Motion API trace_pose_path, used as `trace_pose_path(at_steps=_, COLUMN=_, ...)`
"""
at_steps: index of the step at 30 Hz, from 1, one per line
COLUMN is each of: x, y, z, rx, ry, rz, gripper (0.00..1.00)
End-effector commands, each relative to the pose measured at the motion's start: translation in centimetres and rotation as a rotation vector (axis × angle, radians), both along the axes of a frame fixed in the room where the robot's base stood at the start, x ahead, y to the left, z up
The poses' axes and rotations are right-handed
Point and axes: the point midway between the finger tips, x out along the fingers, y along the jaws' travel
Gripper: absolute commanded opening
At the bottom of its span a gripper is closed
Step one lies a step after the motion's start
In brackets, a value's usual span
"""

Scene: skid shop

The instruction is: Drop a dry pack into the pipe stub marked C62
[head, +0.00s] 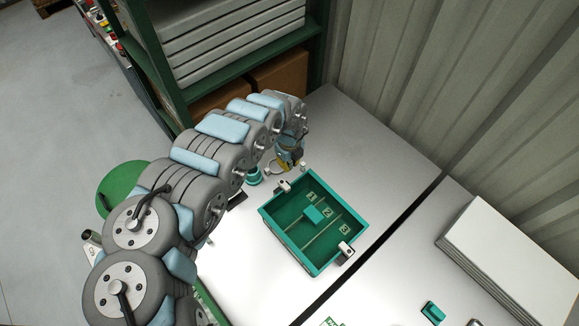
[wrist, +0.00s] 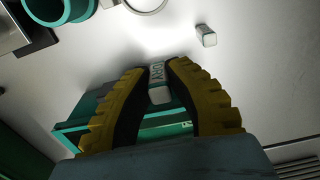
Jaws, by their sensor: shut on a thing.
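My gripper (head: 289,160) has yellow fingers and is shut on a small white dry pack (wrist: 158,92). In the wrist view green lettering shows on the pack between the fingertips (wrist: 157,70). The pack is held above the white bench, near the far left corner of the teal tray. A teal pipe stub (head: 253,176) stands on the bench left of my gripper; its open round mouth also shows at the upper left of the wrist view (wrist: 60,10). I cannot read a C62 mark on it. Another dry pack (wrist: 206,36) lies on the bench beyond the fingers.
A pale ring (wrist: 145,4) lies near the pipe stub. Green shelving (head: 170,85) stands behind my arm, and a corrugated wall (head: 430,70) on the right. The bench's far corner is clear.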

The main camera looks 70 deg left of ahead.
Motion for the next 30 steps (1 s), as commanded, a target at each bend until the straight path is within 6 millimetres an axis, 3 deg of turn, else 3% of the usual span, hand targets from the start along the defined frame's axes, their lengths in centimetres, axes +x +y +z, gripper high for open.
trace_pose_path(at_steps=6, x=-0.5, y=0.4, z=1.5, rx=0.0, ry=0.001, rz=0.017, gripper=0.0)
trace_pose_path(at_steps=11, x=-2.8, y=2.7, z=3.3, rx=0.0, ry=-0.004, rz=0.108, gripper=0.0)
trace_pose_path(at_steps=21, x=-13.2, y=9.7, z=7.8, rx=-0.001, ry=-0.008, rz=0.453, gripper=0.0)
trace_pose_path(at_steps=30, x=-22.1, y=13.1, z=10.5, rx=-0.002, ry=0.0, rz=0.704, gripper=0.0)
